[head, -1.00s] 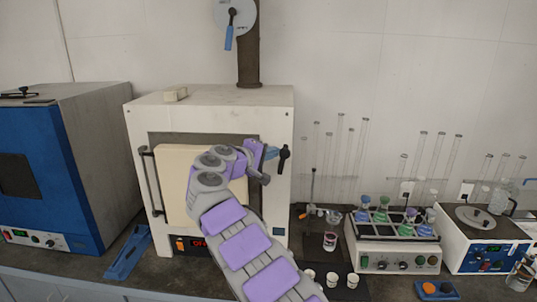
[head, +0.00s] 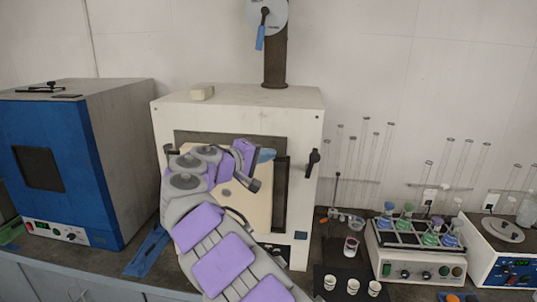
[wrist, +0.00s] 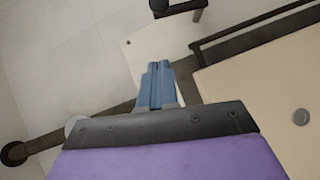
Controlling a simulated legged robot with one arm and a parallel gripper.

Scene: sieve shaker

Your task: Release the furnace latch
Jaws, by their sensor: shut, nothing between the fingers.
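The white furnace (head: 230,104) stands on the bench with its cream door (head: 258,205) in a dark frame. The black latch (head: 314,163) is on the front panel, right of the door, its lever hanging roughly downward. My gripper (head: 267,155) is in front of the door's upper right part, left of the latch and apart from it. In the wrist view, the blue fingers (wrist: 156,84) are together and empty. A dark part that looks like the latch (wrist: 180,8) shows at the top edge there, beyond the fingertips. My arm hides the lower left of the door.
A blue oven (head: 45,170) stands to the left, with a blue tool (head: 148,252) on the bench between. Right of the furnace are glass tubes (head: 363,150), small cups (head: 352,286) and a shaker with flasks (head: 420,268).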

